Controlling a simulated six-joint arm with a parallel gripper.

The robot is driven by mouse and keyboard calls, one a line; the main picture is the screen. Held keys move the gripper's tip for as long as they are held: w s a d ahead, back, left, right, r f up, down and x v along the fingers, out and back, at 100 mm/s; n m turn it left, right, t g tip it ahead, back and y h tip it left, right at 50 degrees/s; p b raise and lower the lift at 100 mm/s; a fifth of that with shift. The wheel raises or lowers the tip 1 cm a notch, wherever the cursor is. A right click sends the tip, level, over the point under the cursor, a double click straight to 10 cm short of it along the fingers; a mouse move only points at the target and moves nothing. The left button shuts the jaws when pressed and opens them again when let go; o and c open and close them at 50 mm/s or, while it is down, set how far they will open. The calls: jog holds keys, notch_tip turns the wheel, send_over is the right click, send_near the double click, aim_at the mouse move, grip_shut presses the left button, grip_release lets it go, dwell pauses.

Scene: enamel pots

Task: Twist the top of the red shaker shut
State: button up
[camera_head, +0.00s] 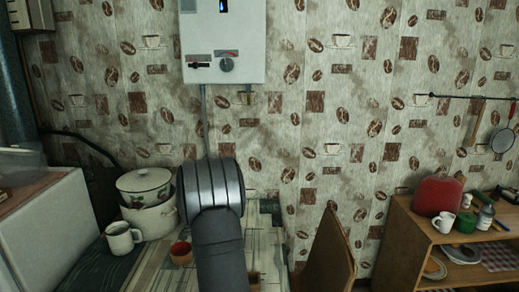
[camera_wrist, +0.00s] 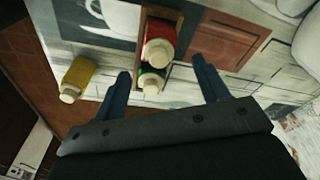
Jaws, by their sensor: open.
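In the wrist view the red shaker (camera_wrist: 163,28) stands with its cream top (camera_wrist: 158,52) toward the camera, in a narrow wooden holder (camera_wrist: 163,11). A green shaker (camera_wrist: 148,69) with a similar cream top stands right beside it in the same holder. My gripper (camera_wrist: 160,66) is open, its two dark blue fingers apart on either side of the shakers, with nothing held. I cannot tell how tightly the red shaker's top sits. In the head view my arm hides the gripper and the shakers cannot be made out.
A yellow shaker (camera_wrist: 77,74) stands apart, left of the gripper. White enamel pots (camera_head: 146,200), a white mug (camera_head: 122,238) and a red cup (camera_head: 181,252) stand left of my arm. A wooden chair back (camera_head: 328,255) and a shelf (camera_head: 420,232) are to the right.

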jog(key=shift+r, duration=2.35)
notch_tip(320, 180, up, 17)
jog(key=s+a, duration=0.1)
jog(key=shift+a+r, duration=0.15)
jog(key=shift+a, duration=0.25)
jog(key=f, duration=0.5)
jog(key=d+f, duration=0.1)
jog(key=f, duration=0.5)
jog(key=w+f, duration=0.1)
jog(key=f, duration=0.5)
jog(key=shift+d+f, duration=0.25)
jog(key=shift+d, duration=0.15)
jog(key=shift+f, duration=0.35)
